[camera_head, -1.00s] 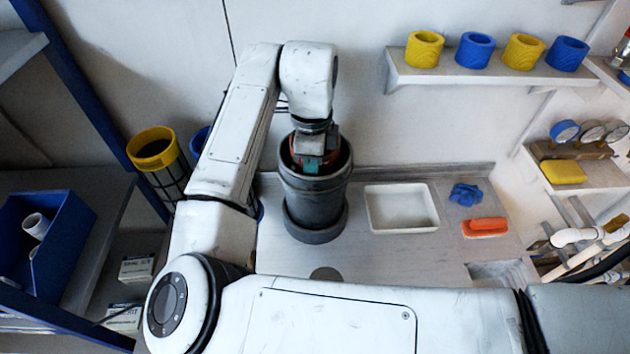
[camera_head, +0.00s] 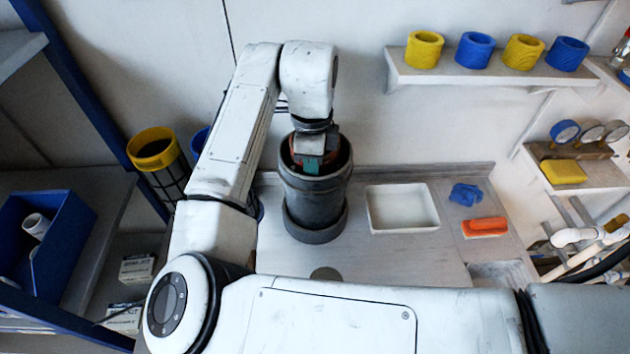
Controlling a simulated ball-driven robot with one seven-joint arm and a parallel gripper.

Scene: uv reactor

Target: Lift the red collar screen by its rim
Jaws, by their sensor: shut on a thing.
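The red collar screen (camera_head: 296,157) is mostly hidden inside a dark grey cylindrical housing (camera_head: 314,205). Only a little of its red collar shows at the housing's mouth. My gripper (camera_head: 312,165) reaches down into that mouth from above and is shut on the collar's rim. The fingertips are partly hidden by the housing's near wall. The housing stands upright on the light grey bench.
A white tray (camera_head: 403,208) lies right of the housing, with a blue cloth (camera_head: 466,194) and an orange tool (camera_head: 485,227) beyond it. A yellow-collared screen (camera_head: 155,157) stands at left. A wall shelf (camera_head: 470,77) holds yellow and blue rings.

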